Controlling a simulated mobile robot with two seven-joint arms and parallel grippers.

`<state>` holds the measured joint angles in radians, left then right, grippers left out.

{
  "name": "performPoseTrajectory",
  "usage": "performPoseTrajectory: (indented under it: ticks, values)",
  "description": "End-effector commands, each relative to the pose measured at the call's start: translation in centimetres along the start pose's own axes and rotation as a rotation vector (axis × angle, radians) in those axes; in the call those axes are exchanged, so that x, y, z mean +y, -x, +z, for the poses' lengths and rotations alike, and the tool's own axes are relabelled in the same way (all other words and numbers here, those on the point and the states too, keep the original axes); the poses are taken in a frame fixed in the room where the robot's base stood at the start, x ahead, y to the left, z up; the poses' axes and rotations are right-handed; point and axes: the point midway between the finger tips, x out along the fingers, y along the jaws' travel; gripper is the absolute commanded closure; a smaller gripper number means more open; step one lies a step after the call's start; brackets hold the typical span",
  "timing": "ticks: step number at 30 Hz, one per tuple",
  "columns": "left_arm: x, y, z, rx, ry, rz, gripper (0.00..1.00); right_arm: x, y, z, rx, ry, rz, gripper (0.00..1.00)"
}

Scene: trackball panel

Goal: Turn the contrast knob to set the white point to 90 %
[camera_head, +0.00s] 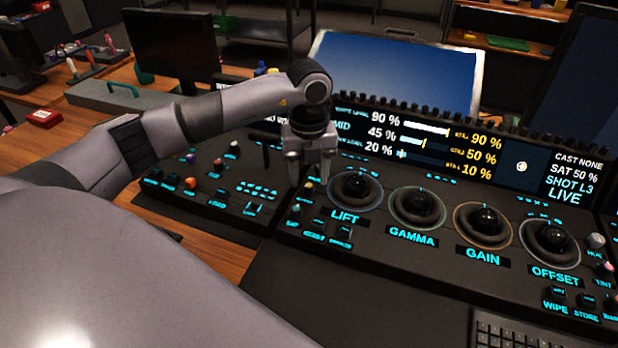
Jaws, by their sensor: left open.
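My left gripper (309,178) points down over the panel, just left of the LIFT trackball (355,190). Its two fingers are apart. Below are 45 % beside yellow 50 %, and 20 % beside yellow 10 %. My right gripper is out of view.
The GAMMA (417,205), GAIN (483,223) and OFFSET (548,241) trackballs stand to the right. Several small knobs and buttons crowd the left panel (215,205). A keyboard (510,335) lies at the front right. A blue screen (400,70) stands behind.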

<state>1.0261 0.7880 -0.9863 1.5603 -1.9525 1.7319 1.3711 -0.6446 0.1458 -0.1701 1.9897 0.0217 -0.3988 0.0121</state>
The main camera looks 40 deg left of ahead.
Motion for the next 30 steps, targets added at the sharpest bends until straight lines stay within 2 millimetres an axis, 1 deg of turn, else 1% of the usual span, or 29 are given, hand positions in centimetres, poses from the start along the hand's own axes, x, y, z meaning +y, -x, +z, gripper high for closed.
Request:
performPoseTrajectory:
  ticks: [1,3,6,10,14,30]
  values:
    - [0.0,1.0,0.1,-0.004,0.000,-0.003,0.51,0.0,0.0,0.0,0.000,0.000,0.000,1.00]
    - [-0.1,2.2,0.1,-0.003,0.000,-0.003,0.51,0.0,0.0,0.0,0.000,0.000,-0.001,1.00]
    - [0.0,3.7,0.1,-0.004,0.002,-0.002,0.51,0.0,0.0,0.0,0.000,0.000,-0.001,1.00]
    - [0.0,4.9,0.1,-0.002,0.002,-0.001,0.51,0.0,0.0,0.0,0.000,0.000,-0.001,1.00]
    - [0.0,5.3,0.0,-0.001,0.001,-0.001,0.51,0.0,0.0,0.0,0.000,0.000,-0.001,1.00]
    - [0.0,5.2,0.0,-0.001,0.001,0.000,0.51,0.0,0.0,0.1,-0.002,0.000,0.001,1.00]
